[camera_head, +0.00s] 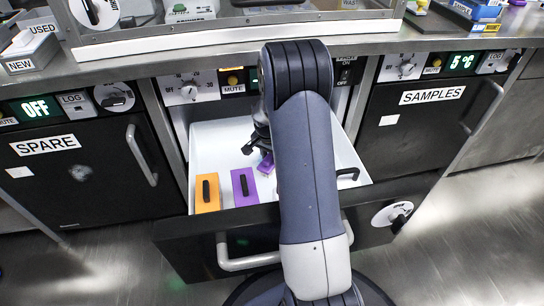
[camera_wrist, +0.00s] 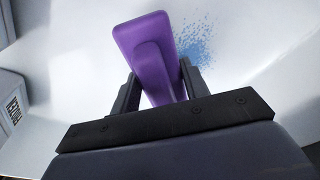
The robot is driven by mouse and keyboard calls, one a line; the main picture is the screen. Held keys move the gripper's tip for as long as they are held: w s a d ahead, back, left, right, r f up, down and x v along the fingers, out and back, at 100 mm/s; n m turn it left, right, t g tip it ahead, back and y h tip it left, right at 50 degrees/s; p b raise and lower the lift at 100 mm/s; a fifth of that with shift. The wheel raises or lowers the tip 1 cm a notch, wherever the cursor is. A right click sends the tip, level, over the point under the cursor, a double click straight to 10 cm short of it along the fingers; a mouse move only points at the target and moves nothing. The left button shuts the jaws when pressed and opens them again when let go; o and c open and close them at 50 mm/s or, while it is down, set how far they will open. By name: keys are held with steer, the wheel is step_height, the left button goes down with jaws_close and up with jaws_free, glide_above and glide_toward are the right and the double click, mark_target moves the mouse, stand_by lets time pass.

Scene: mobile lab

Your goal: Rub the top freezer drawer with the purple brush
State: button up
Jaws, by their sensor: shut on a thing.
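The open freezer drawer (camera_head: 215,140) has a white inside and a dark front with a pale handle. My gripper (camera_head: 263,150) is inside it, partly hidden by my arm, and is shut on the purple brush (camera_head: 266,166). In the wrist view, the purple brush (camera_wrist: 145,45) sits between the two dark fingers of my gripper (camera_wrist: 160,85), wide end outward. A patch of blue specks (camera_wrist: 200,42) lies on the white surface beside the brush. I cannot tell whether the brush touches that surface.
An orange block (camera_head: 207,194) and a purple block (camera_head: 243,187), each with a black grip, stand at the drawer's front left. The SPARE door (camera_head: 90,180) and SAMPLES door (camera_head: 420,130) are shut on either side. A counter (camera_head: 235,36) overhangs the drawer's back.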

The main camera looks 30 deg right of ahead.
steer(key=shift+f, duration=0.4)
steer(key=shift+w, duration=0.1)
